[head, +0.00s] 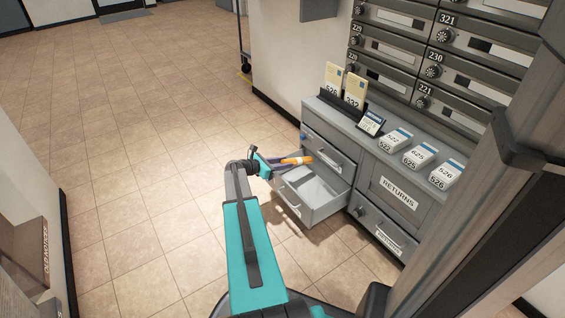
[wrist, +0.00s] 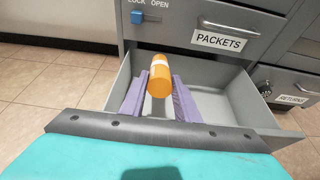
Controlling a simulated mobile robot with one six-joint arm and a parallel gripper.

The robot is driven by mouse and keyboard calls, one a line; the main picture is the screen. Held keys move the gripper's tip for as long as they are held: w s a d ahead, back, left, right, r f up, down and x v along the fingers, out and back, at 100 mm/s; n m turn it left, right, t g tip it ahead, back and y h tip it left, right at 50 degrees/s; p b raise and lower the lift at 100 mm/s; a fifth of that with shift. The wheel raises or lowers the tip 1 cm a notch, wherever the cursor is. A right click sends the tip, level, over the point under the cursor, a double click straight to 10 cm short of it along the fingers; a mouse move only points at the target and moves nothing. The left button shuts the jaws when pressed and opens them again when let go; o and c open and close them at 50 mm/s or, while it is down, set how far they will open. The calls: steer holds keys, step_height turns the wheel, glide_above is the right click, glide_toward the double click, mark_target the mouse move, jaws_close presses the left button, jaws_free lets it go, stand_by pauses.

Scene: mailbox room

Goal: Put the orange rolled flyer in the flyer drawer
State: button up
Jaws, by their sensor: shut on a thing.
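The orange rolled flyer (wrist: 160,77) has a pale band and sits between the purple fingers of my gripper (wrist: 160,95). In the head view the orange flyer (head: 296,160) shows at the end of my arm, with my gripper (head: 280,161) shut on it. An open grey drawer (wrist: 243,98) lies below and beyond the gripper, and the flyer is held over it. In the head view the open drawer (head: 325,207) stands out from the cabinet. Its floor looks empty where it shows; my gripper hides part of it. The drawer's own label is not readable.
A closed drawer labelled PACKETS (wrist: 219,40) is above the open one. RETURNS doors (head: 397,193) are to the right. Tiled floor (head: 130,160) to the left is clear.

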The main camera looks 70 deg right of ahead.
stand_by(0.3)
steer(key=o, duration=1.1)
steer(key=p+v, duration=0.5)
steer(key=v, duration=0.8)
steer(key=shift+w+a, duration=0.2)
steer(key=shift+a, duration=0.15)
steer(key=shift+r, duration=0.1)
